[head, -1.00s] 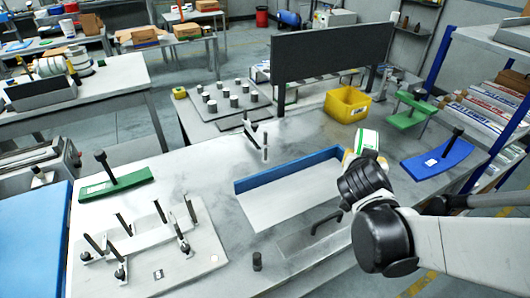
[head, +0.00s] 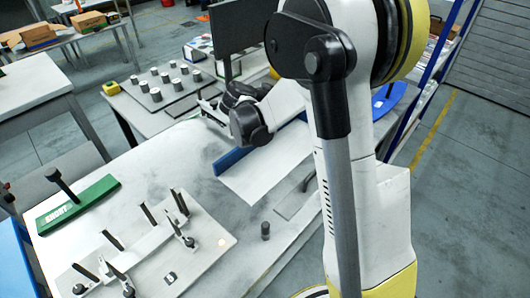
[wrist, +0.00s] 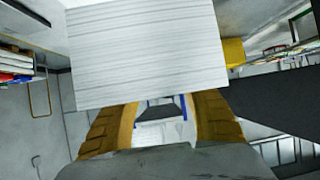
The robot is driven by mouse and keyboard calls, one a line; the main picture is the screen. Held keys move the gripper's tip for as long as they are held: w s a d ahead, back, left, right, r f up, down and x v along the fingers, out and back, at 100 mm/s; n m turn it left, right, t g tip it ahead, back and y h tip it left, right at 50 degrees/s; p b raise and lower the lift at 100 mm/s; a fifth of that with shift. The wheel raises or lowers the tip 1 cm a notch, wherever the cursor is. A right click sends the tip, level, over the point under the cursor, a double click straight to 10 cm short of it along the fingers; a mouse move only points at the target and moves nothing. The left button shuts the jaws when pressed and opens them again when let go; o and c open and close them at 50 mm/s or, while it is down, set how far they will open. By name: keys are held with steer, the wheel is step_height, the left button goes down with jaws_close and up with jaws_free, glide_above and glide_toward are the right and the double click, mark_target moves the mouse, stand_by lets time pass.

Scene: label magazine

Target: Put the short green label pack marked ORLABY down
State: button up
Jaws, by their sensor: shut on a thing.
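The label pack (wrist: 145,52) fills the upper middle of the wrist view as a block of thin white sheets seen from their edges. Its green face and the ORLABY mark do not show there. My gripper (wrist: 160,112) is shut on it, with a yellow-brown finger on each side. In the head view my wrist hangs over the bench, near the back corner of the blue-walled white tray (head: 262,185). A green plate (head: 80,205) marked SHORT, with a black handle, lies at the bench's left.
A pale fixture (head: 205,235) with several black-handled clamps stands at the front left. A small dark peg (head: 265,230) stands near the front edge. A grey plate with several metal cylinders (head: 170,85) is at the back. A blue plate (head: 385,103) lies at the right.

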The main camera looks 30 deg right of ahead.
steer(key=shift+d+f+m+g, duration=0.2)
steer(key=shift+d+m+g, duration=0.1)
steer(key=shift+d, duration=0.25)
steer(key=b, duration=0.5)
glide_above(280, 156)
step_height(280, 156, down, 7)
steer(key=shift+r, duration=0.1)
steer(key=shift+f+b, duration=0.8)
steer(key=shift+f, duration=1.2)
steer(key=shift+f, duration=0.2)
steer(key=o, duration=1.3)
steer(key=shift+o, duration=0.4)
steer(key=shift+r, duration=0.1)
